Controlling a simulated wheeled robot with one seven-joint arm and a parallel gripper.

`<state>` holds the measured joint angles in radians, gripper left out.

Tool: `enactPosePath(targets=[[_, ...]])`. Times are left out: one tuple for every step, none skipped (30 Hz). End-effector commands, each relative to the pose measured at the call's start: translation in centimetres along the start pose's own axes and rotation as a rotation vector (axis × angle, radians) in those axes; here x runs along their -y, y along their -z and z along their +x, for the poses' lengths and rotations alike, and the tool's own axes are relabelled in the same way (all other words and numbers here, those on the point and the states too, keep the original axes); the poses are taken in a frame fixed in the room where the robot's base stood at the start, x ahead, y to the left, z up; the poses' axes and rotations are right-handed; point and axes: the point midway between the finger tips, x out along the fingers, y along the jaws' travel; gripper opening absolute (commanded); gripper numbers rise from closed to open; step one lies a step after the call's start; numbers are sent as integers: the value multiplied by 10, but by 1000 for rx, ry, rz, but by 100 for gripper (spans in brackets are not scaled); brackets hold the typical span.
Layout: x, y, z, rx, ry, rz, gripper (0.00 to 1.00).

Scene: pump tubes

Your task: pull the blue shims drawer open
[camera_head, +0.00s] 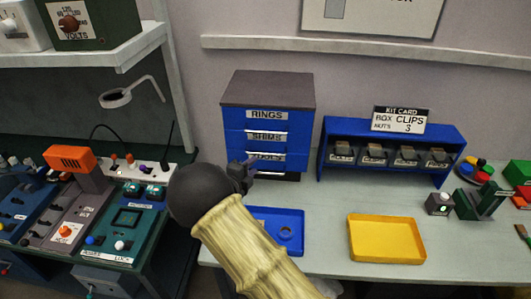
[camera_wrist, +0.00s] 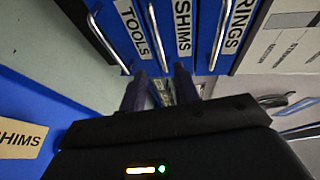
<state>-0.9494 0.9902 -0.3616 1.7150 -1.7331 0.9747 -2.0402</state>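The blue shims drawer (camera_head: 290,141) is the middle one of a three-drawer stack in the head view, and looks shut. In the wrist view the shims drawer (camera_wrist: 180,42) appears turned sideways, with its bar handle between the TOOLS and SHIMS labels. My gripper (camera_head: 251,165) is in front of the stack, near the lower drawers, and hides part of their left side. In the wrist view its two fingers (camera_wrist: 160,72) are apart, with the lower end of the shims handle showing between their tips. I cannot tell whether they touch it.
The rings drawer (camera_head: 290,115) is above and the tools drawer (camera_head: 298,160) below. A blue tray (camera_head: 292,213) lies in front of the stack, and a yellow tray (camera_head: 385,258) is to the right. A blue clip rack (camera_head: 328,174) stands right of the stack.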

Motion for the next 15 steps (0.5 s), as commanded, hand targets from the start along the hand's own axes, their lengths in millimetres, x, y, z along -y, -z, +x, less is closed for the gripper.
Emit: enactPosePath(targets=[[2, 2, 10, -4, -1, 1, 32], [2, 2, 15, -4, -1, 0, 32], [2, 2, 22, -4, -1, 0, 32], [2, 1, 28, -3, 0, 1, 32], [2, 2, 33, -4, -1, 0, 32], [2, 2, 40, -4, -1, 1, 32], [2, 2, 45, -4, -1, 1, 32], [2, 2, 50, -3, -1, 0, 32], [2, 1, 58, -3, -1, 0, 32], [2, 1, 63, -3, -1, 1, 32], [2, 2, 68, -3, -1, 1, 32], [2, 2, 75, -4, -1, 0, 32], [2, 2, 80, -3, 0, 0, 32], [2, 1, 84, -3, 0, 0, 32], [1, 0, 88, 0, 0, -1, 32]])
